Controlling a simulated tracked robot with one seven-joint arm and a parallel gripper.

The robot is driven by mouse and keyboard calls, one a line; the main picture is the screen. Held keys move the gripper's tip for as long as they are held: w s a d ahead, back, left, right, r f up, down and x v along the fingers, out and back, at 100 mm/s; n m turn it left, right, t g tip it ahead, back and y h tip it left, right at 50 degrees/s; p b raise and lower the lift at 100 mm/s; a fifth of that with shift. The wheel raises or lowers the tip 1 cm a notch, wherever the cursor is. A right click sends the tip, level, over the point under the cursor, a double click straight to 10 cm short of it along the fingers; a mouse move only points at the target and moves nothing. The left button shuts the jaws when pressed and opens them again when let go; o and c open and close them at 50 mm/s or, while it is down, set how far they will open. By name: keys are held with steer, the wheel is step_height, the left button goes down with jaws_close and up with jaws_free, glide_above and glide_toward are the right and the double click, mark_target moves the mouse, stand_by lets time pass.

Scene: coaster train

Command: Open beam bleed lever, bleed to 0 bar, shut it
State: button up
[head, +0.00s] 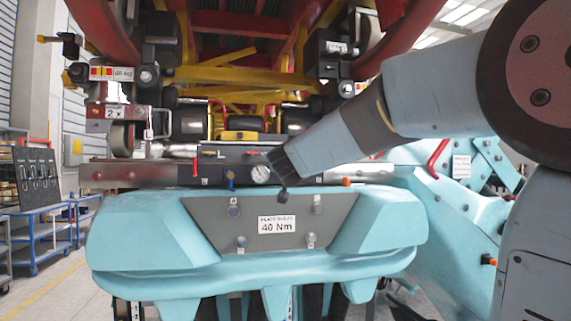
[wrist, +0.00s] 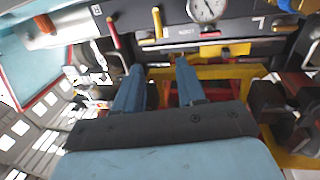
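The beam (head: 140,173) runs across the front of the coaster train, with a round white pressure gauge (head: 261,174) on its face. The gauge also shows at the top of the wrist view (wrist: 207,9); its reading is too small to tell. Beside it are a yellow lever (wrist: 158,22) and a red lever (wrist: 113,33). Which one is the bleed lever I cannot tell. My gripper (wrist: 158,65) is open, with a clear gap between its two blue fingers and nothing held. Its fingertips point towards the beam, apart from the levers. In the head view my gripper (head: 283,190) is just right of the gauge.
A blue handle (head: 231,178) hangs left of the gauge. The turquoise nose (head: 165,235) with a 40 Nm label (head: 277,224) sits below the beam. Red and yellow framework (head: 235,75) is above. A tool board (head: 37,177) and blue carts stand at left.

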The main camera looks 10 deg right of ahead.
steer(key=w+d, duration=0.1)
steer(key=w, duration=0.7)
steer(key=w+d, duration=0.1)
steer(key=w, duration=0.3)
steer(key=shift+w+d, duration=0.3)
steer(key=shift+w, duration=0.1)
